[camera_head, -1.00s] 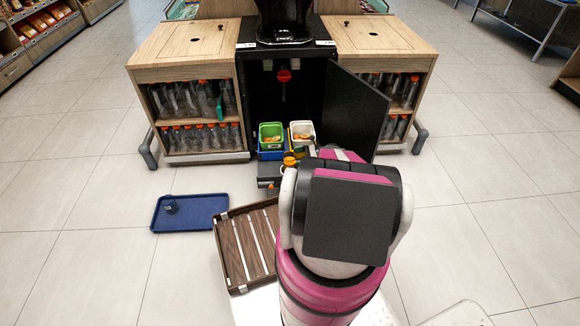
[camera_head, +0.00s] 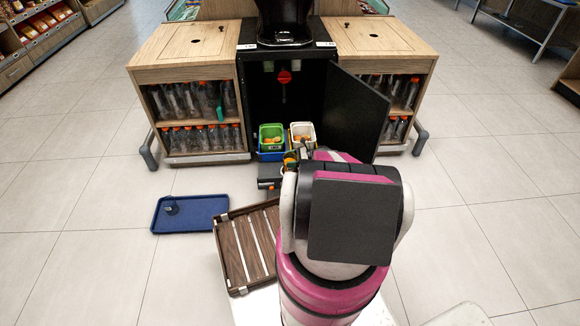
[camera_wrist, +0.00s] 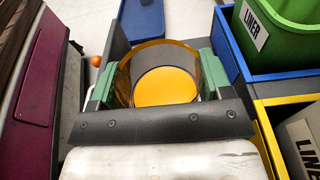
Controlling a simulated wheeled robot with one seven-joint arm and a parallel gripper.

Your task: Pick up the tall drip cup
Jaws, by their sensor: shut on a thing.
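The tall drip cup (camera_wrist: 167,86) is a see-through amber cup with a round orange-yellow inside, seen from above in the wrist view. My gripper (camera_wrist: 160,78) is shut on it, with a green-padded finger against each side. In the head view the cup (camera_head: 290,161) shows as a small yellow patch in front of the dark cabinet, partly hidden by my arm. I cannot tell whether its base touches anything.
A green bin (camera_head: 271,134) and a white bin (camera_head: 302,131) stand close by in the open cabinet (camera_head: 258,92). Its black door (camera_head: 357,104) swings out at right. A blue tray (camera_head: 183,226) and a brown slatted crate (camera_head: 238,247) lie in front at left.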

